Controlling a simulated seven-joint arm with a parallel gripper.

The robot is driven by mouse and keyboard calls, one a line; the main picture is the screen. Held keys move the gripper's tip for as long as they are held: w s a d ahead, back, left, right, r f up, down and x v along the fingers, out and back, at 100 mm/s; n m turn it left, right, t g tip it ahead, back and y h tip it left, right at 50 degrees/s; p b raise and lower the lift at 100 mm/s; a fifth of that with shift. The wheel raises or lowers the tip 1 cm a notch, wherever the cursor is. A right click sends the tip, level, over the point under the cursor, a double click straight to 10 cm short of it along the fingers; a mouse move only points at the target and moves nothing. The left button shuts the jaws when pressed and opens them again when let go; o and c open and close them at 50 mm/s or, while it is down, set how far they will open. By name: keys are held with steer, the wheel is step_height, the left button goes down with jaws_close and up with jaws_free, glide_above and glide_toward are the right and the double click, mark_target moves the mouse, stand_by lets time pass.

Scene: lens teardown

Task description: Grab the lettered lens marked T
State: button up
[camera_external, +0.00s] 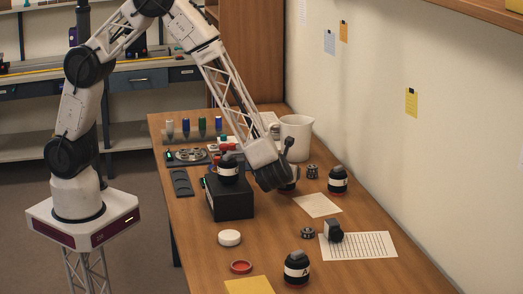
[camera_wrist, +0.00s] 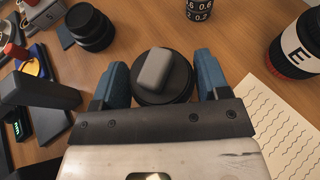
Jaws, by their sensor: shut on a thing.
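My gripper (camera_wrist: 155,85) is shut on a dark round lens (camera_wrist: 179,91), with its blue fingers on either side of it. A grey block-like shape covers part of the lens top in the wrist view, and no letter shows on it. In the external view my gripper (camera_external: 277,180) is low over the table, hiding most of this lens. A lens marked E (camera_external: 338,180) stands upright just to the right; it also shows in the wrist view (camera_wrist: 295,45). A lens marked A (camera_external: 297,269) stands at the front. I cannot read a T anywhere.
A black box (camera_external: 231,204) with a lens (camera_external: 228,168) on top stands left of my gripper. A white jug (camera_external: 296,138) is close behind. A numbered dial (camera_external: 312,171) and a paper sheet (camera_external: 317,206) are nearby. A small dark object (camera_external: 334,231) sits on lined paper (camera_external: 370,246).

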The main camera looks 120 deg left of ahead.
steer(key=shift+r, duration=0.1)
steer(key=shift+r, duration=4.95)
